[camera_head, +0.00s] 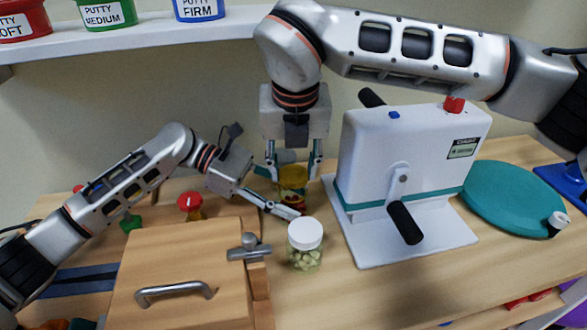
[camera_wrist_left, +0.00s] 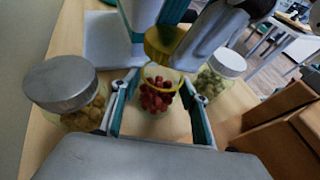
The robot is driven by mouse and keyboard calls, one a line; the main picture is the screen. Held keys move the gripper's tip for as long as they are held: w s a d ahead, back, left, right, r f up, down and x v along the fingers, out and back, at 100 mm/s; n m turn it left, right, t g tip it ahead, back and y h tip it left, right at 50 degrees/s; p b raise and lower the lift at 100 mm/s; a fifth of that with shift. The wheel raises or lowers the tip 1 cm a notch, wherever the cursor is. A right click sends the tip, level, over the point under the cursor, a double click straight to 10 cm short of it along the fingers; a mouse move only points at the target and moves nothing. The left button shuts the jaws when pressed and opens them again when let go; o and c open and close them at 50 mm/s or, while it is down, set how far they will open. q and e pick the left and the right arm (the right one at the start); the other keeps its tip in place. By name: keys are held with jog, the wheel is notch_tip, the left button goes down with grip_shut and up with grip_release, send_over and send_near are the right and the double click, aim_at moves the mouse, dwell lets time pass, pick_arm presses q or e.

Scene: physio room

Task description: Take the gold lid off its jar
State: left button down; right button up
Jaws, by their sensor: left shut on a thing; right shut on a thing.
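The jar (camera_head: 293,188) with red contents stands on the wooden top; its open, yellow-edged mouth and red contents show in the left wrist view (camera_wrist_left: 156,98). The gold lid (camera_head: 288,157) is just above the jar, apart from its rim, and also shows in the left wrist view (camera_wrist_left: 164,43). My right gripper (camera_head: 292,166) comes from above and is shut on the lid. My left gripper (camera_head: 286,203) comes in low from the left and is shut on the jar's body. The fingers partly hide both.
A white-lidded jar (camera_head: 305,246) stands in front, close to my left gripper. A silver-lidded jar (camera_wrist_left: 62,88) shows in the left wrist view. A white crank machine (camera_head: 405,150) is to the right, a wooden box with a handle (camera_head: 185,260) at front left. A shelf (camera_head: 150,36) runs above.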

aim_at(293, 170)
notch_tip(293, 170, up, 3)
jog(key=shift+r, duration=0.2)
pick_arm(q)
jog(key=c, duration=1)
grip_release()
jog(key=shift+c, duration=0.2)
jog(key=shift+a, duration=0.1)
